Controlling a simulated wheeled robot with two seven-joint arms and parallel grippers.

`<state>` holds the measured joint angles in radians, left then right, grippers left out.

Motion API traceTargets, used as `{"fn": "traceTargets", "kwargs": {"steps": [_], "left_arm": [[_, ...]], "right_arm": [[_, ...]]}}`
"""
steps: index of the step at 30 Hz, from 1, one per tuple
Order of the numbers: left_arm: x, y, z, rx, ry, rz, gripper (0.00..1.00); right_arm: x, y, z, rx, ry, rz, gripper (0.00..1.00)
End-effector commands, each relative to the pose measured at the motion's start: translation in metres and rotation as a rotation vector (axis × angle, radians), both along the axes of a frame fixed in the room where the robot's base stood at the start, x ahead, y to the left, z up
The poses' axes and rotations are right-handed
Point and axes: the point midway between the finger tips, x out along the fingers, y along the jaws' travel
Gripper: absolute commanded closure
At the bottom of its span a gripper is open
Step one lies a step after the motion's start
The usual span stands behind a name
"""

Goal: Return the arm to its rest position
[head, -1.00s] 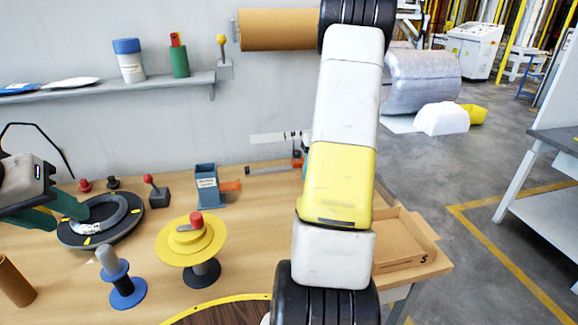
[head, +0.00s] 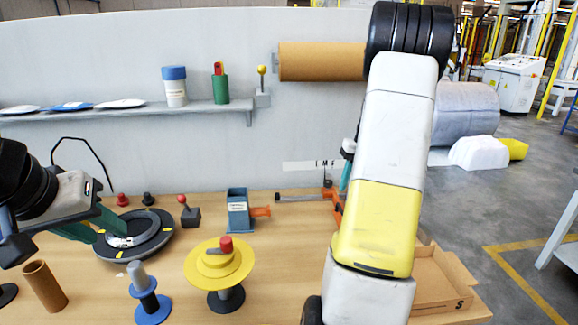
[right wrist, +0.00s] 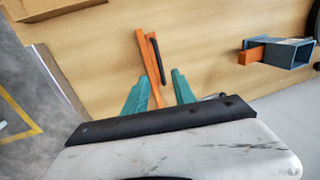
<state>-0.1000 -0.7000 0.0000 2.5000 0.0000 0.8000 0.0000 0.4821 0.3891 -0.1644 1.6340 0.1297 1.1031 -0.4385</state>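My left gripper (head: 98,232) reaches in from the left with its teal fingers spread, at the left side of a round black turntable (head: 158,243). A grey ring-shaped coil lies on the turntable, partly hidden by the fingers. My right arm crosses the right half of the head view, and its gripper is mostly hidden there. In the right wrist view my right gripper (right wrist: 160,76) has its two teal fingers apart. An orange tool with a dark bar (right wrist: 157,58) shows beyond and between the fingertips; I see no grip on it.
The wooden table holds a yellow disc stand (head: 205,268), a blue spindle (head: 152,308), a cardboard tube (head: 45,286), a blue holder (head: 238,215) and a red-knobbed lever (head: 190,215). A cardboard tray (head: 440,280) is at the right. A shelf and brown roll (head: 320,62) are on the wall.

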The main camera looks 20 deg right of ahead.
Motion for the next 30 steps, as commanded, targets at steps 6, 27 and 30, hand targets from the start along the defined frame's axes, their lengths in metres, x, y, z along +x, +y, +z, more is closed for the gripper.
{"fn": "traceTargets", "kwargs": {"steps": [6, 27, 30], "left_arm": [[0.0, 0.0, 0.0, 0.0, 0.0, 0.0, 0.64], [0.0, 0.0, 0.0, 0.0, 0.0, 0.0, 0.64], [0.0, 0.0, 0.0, 0.0, 0.0, 0.0, 0.64]], "right_arm": [[0.0, 0.011, 0.009, -0.005, -0.015, 0.008, 0.68], [-0.105, 0.23, 0.138, -0.079, -0.366, 0.175, 0.68], [-0.131, 0.253, 0.141, -0.082, -0.422, 0.202, 0.68]]}}
